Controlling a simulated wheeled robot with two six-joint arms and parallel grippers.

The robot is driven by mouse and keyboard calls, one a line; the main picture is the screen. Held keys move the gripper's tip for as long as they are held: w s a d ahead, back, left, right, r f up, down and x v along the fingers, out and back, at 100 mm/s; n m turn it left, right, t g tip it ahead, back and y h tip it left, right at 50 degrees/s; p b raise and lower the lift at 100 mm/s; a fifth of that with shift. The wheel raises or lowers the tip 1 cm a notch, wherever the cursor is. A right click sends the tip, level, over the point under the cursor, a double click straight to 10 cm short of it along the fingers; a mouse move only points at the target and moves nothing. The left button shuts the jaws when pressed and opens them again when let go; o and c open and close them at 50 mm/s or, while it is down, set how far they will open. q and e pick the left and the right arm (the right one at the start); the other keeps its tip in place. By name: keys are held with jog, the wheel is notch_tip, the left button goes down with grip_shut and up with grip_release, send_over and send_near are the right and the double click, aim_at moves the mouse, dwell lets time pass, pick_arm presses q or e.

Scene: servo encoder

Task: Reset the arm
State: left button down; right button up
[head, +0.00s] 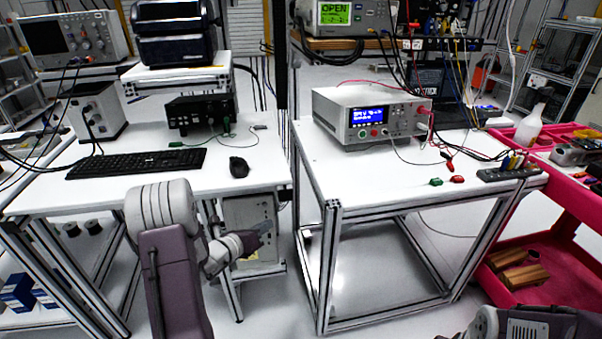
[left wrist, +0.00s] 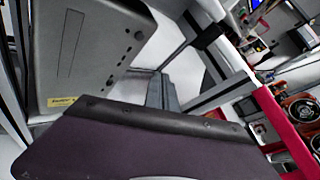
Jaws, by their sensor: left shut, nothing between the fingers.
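My left arm comes up from the bottom of the head view, bent at the elbow, in front of the left table (head: 215,184). My left gripper (head: 266,227) is below that table's top, in front of a light grey computer case (head: 262,253), and looks empty. In the left wrist view the gripper (left wrist: 162,92) is shut with nothing in it, and the grey case (left wrist: 85,50) is at upper left. Whether the fingers touch the case cannot be told. Part of my right arm shows at the lower right of the head view; its gripper is out of sight.
A keyboard (head: 136,163) and mouse (head: 238,167) lie on the left table. A power supply (head: 370,117) and small green and red clips stand on the right table (head: 340,175). A pink cart (head: 535,270) is at the right. Table legs flank the gripper closely.

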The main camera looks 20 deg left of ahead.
pick_arm(q)
jog(key=s+d+r+m+g+h, duration=0.1)
jog(key=d+r+m+g+h, duration=0.2)
jog(key=d, duration=0.7)
jog(key=s+d+r+m+h, duration=0.1)
jog(key=d+r+m+h, duration=0.4)
jog(key=d, duration=0.5)
jog(key=s+d+f+m+g, duration=0.4)
jog(key=s+d+m+g, duration=0.5)
jog(key=s, duration=0.3)
jog(key=s+a+f+m+g+y, duration=0.25)
jog(key=s+f+m+y, duration=0.25)
jog(key=s+m, duration=0.45)
jog(key=a+f+m+t+y, duration=0.1)
jog(key=a+f+m+y, duration=0.15)
jog(key=a+m, duration=0.35)
jog(key=a+f+m+y, duration=0.1)
jog(key=a+m+y, duration=0.2)
jog(key=a+m, duration=0.3)
notch_tip(320, 180, up, 22)
jog(key=w+p, duration=0.1)
jog(key=p, duration=2.1)
jog(key=shift+r, duration=0.25)
